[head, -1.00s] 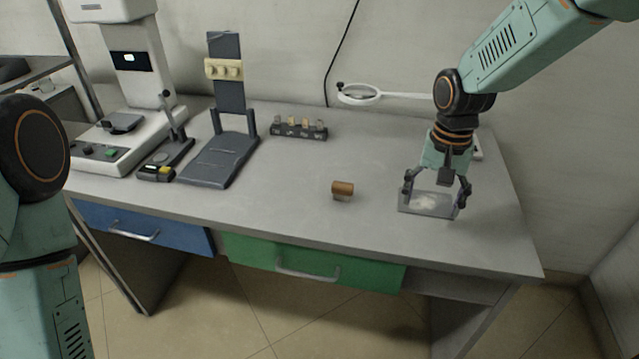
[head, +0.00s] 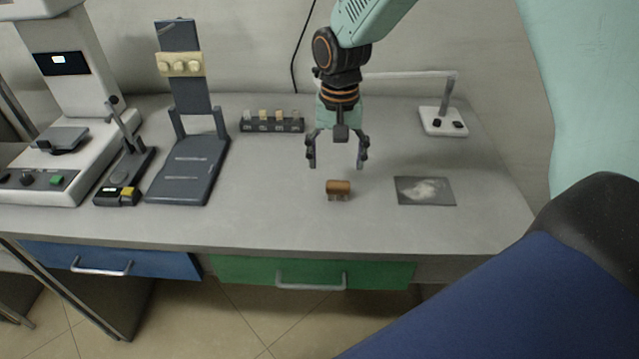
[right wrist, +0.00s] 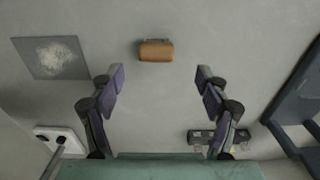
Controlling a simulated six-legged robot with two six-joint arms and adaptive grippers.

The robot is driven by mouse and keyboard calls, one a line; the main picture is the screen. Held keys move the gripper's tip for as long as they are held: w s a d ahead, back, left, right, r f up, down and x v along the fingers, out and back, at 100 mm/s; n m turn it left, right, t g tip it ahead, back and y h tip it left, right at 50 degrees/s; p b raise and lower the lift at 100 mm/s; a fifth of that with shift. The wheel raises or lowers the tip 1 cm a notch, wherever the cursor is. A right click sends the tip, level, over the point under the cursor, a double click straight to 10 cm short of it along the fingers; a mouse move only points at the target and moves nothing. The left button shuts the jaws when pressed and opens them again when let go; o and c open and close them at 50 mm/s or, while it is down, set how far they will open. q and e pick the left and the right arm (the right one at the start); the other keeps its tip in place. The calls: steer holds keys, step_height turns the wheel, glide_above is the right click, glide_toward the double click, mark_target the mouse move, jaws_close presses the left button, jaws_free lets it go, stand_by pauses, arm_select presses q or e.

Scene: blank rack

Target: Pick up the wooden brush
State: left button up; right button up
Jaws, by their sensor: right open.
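The wooden brush (head: 339,187) is a small brown block with pale bristles beneath, standing on the grey table near its front middle. In the right wrist view the brush (right wrist: 156,50) lies beyond the fingertips, roughly centred between them. My right gripper (head: 336,165) hangs fingers down, above and slightly behind the brush, without touching it. Its two fingers (right wrist: 157,80) are spread wide apart with nothing between them. My left gripper is not in view.
A grey plate with white powder (head: 425,191) lies right of the brush. A rack of small blocks (head: 272,126) stands behind left. A dark stand (head: 190,170) and a white instrument (head: 75,100) fill the left. A white lamp base (head: 443,122) stands back right.

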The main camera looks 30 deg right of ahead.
mark_target(338, 183)
steer(key=shift+f, duration=0.15)
steer(key=shift+s+f, duration=0.1)
steer(key=shift+f, duration=0.25)
steer(key=f, duration=0.2)
steer(key=f+b, duration=0.1)
steer(key=f, duration=0.3)
steer(key=shift+d+f+b, duration=0.3)
steer(key=shift+d+b, duration=0.05)
steer(key=shift+s, duration=0.15)
steer(key=shift+a, duration=0.1)
steer(key=shift+c, duration=0.2)
steer(key=shift+c, duration=1.4)
steer(key=c, duration=0.6)
steer(key=shift+c, duration=1.2)
